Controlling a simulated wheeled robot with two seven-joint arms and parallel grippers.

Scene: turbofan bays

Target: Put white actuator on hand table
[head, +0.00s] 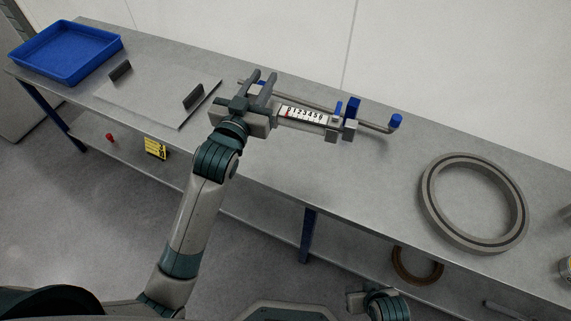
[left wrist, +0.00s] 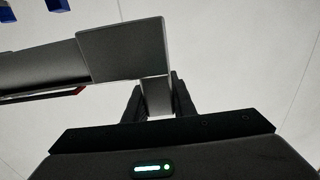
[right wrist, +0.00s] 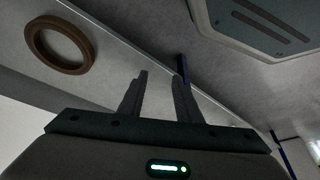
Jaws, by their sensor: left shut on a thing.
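The white actuator (head: 301,114), a bar with a black-numbered scale and small grey blocks at its right end, is in my left gripper (head: 262,82). That gripper is shut on its left end. In the left wrist view the actuator's grey end block (left wrist: 125,50) sits at the fingers (left wrist: 157,95), with its bar running left. The actuator is over the long grey metal table (head: 300,180); I cannot tell whether it touches the top. My right gripper (head: 375,303) is low in front of the table; its fingers (right wrist: 158,95) are apart and empty.
A bent pipe with blue caps (head: 396,121) lies beside the actuator. A pale plate with two dark brackets (head: 150,95) and a blue tray (head: 65,72) are left. A grey ring (head: 431,205) lies right. A brown ring (head: 404,272) is on the lower shelf. The table's front middle is clear.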

